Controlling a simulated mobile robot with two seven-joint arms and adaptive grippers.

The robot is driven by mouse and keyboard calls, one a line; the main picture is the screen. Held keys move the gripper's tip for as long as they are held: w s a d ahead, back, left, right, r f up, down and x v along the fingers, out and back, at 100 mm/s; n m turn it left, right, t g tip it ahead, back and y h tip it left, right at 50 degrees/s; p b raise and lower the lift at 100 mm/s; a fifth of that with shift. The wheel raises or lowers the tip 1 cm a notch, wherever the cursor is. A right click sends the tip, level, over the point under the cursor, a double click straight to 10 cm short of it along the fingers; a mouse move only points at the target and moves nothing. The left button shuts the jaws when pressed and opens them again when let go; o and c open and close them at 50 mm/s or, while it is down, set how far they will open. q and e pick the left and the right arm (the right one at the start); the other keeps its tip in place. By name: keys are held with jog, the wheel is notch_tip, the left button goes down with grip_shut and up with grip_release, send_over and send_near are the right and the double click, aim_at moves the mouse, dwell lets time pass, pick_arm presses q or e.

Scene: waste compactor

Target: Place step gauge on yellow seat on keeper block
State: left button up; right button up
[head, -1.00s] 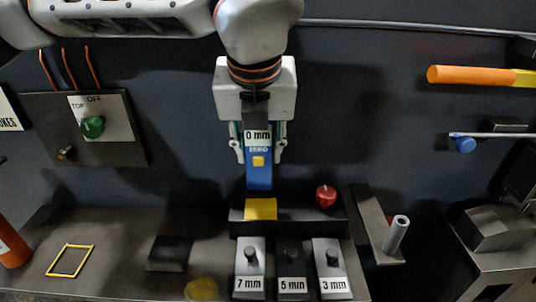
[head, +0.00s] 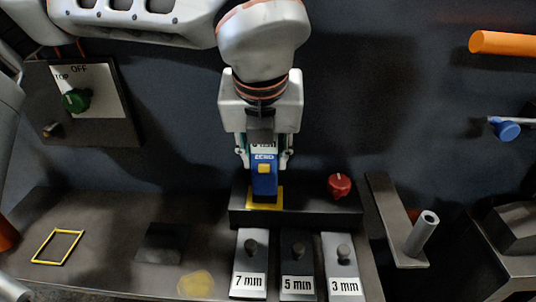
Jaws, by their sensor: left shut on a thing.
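The gauge is upright. Its lower end is over the yellow seat (head: 279,199) on the dark keeper block (head: 310,212) and looks to touch it, though the contact is hard to make out. Yellow shows at both sides of the gauge's foot. My right gripper is not in view.
A red knob (head: 339,185) sits at the block's right. Blocks marked 7 mm (head: 251,262), 5 mm (head: 298,262) and 3 mm (head: 342,265) stand in front. A grey tube (head: 422,233) stands at right. A yellow frame outline (head: 58,247) marks clear bench at left.

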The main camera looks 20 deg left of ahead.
pick_arm(q)
jog(key=shift+s, duration=0.15)
jog(key=shift+f, duration=0.1)
jog(key=o, duration=1.2)
jog(key=shift+o, duration=0.5)
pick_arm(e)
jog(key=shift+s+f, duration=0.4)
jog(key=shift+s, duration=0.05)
